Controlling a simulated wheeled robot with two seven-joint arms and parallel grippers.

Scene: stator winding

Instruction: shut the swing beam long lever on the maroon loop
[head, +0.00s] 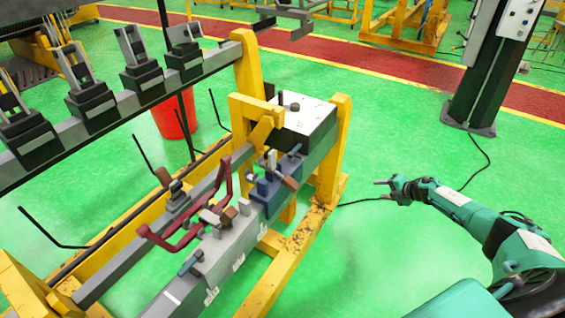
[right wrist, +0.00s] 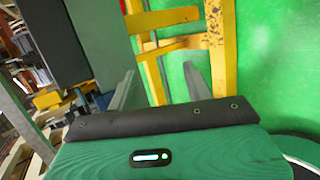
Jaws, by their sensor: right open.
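The maroon loop (head: 226,178), a bent angular bar, lies across the fixture beside a grey rail (head: 135,242). Small clamps with brown-tipped handles sit close to it; one brown-tipped part (head: 228,215) is by its right side. A blue clamp block (head: 268,190) stands to the right of the loop. I cannot tell for sure which part is the swing beam long lever. My right gripper (head: 385,189) is open and empty, well to the right of the fixture over the green floor. Its two grey fingers stand apart in the right wrist view (right wrist: 160,88). My left gripper is out of view.
A yellow frame (head: 341,135) carries a dark box with a white top (head: 300,113). A long grey beam (head: 105,108) with several upright clamps crosses the upper left. A red bin (head: 175,117) stands behind it. Open floor lies between the frame and my right gripper.

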